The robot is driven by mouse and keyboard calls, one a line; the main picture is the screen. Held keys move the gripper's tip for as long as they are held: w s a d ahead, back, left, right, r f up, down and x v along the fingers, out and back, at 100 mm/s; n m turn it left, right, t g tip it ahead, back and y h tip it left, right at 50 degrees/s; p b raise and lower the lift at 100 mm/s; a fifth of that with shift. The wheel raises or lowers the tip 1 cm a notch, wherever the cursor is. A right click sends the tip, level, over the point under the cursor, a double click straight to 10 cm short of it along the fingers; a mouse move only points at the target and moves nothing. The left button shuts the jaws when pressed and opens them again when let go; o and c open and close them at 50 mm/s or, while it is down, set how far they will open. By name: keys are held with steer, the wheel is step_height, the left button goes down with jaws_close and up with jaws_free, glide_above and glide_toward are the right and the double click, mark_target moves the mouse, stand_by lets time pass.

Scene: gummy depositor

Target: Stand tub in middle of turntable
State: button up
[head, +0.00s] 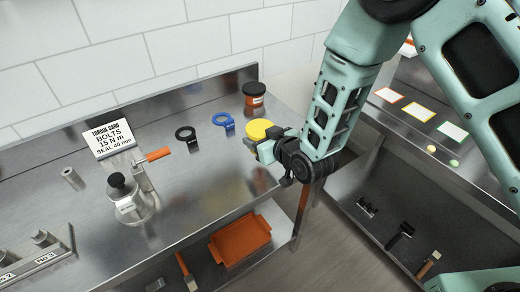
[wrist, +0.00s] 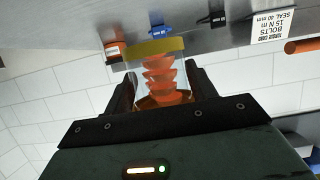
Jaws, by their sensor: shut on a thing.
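A clear tub with a yellow lid (head: 258,129) and orange pieces inside is held by my gripper (head: 266,146) near the right end of the steel counter. In the wrist view the tub (wrist: 165,72) stands between the two dark fingers, which are shut on its sides. The wrist picture appears upside down, with the counter across its top. In the head view only the lid and a bit of the tub's side show; the rest is behind the gripper.
An orange tray (head: 240,240) sits below. The counter's middle is clear.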

steer(key=shift+f+p, duration=0.6)
steer(key=shift+f, duration=2.05)
steer(key=shift+f, duration=0.2)
steer(key=o, duration=1.4)
steer(key=shift+r, duration=0.1)
steer(key=shift+r, duration=0.25)
steer(key=b+v, duration=0.1)
steer(key=v, duration=0.4)
steer(key=b+v, duration=0.2)
steer(key=v, duration=0.3)
steer(key=shift+s+d+f, duration=0.15)
steer(key=shift+s+d, duration=0.05)
steer(key=shift+s, duration=0.05)
steer(key=shift+s+d+r, duration=0.3)
steer(key=shift+s+r, duration=0.1)
steer(key=shift+s, duration=0.15)
